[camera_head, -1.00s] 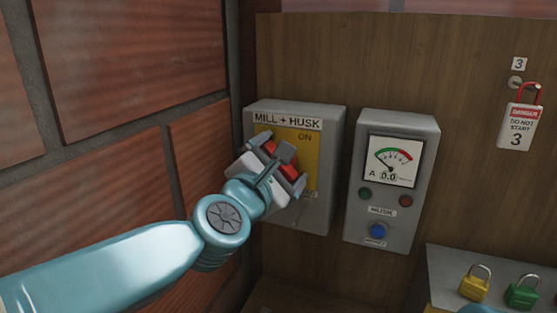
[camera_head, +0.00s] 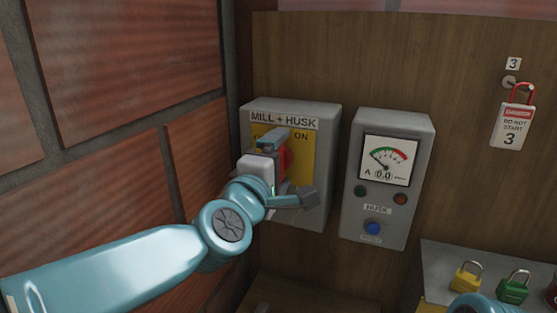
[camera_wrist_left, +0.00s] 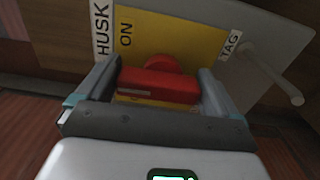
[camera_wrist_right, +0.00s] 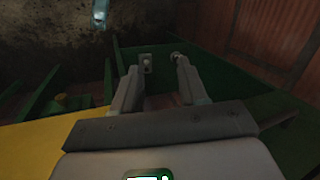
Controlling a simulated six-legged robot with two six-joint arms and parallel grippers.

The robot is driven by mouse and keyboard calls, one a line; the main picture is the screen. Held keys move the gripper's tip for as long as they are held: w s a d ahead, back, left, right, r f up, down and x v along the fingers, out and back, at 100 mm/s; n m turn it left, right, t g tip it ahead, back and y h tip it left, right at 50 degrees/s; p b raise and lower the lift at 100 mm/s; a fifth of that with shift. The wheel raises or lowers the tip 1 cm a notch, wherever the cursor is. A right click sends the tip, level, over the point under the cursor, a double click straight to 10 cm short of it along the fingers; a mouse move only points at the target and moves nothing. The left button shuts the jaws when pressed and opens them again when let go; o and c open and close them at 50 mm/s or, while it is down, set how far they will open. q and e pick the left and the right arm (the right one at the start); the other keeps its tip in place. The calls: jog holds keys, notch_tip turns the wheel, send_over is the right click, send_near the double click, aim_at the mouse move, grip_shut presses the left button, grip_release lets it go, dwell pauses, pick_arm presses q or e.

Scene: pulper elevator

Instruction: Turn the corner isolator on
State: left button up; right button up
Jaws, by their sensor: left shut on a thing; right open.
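The corner isolator (camera_head: 325,160) is a grey wall box labelled MILL + HUSK, with a yellow plate marked ON. Its red handle (camera_head: 286,161) is partly hidden behind my left gripper (camera_head: 287,168). In the left wrist view the red handle (camera_wrist_left: 158,86) lies between the two fingers of my left gripper (camera_wrist_left: 157,82), which is shut on it. There the ON mark (camera_wrist_left: 126,34) is beside the handle's left end and a TAG label is at the right. My right gripper (camera_wrist_right: 158,82) is open with nothing seen between its fingers.
A grey meter box (camera_head: 416,160) reading 0.0 is right of the isolator. A red lock with a danger tag (camera_head: 512,128) hangs farther right. Padlocks (camera_head: 467,277) stand at lower right. A brick wall (camera_head: 120,80) is close on the left. Green and yellow machinery (camera_wrist_right: 35,150) surrounds my right gripper.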

pick_arm(q)
jog(key=shift+m, duration=0.3)
jog(key=o, duration=0.7)
jog(key=shift+w, duration=0.15)
jog(key=b+v, duration=0.1)
jog(key=v, duration=1.5)
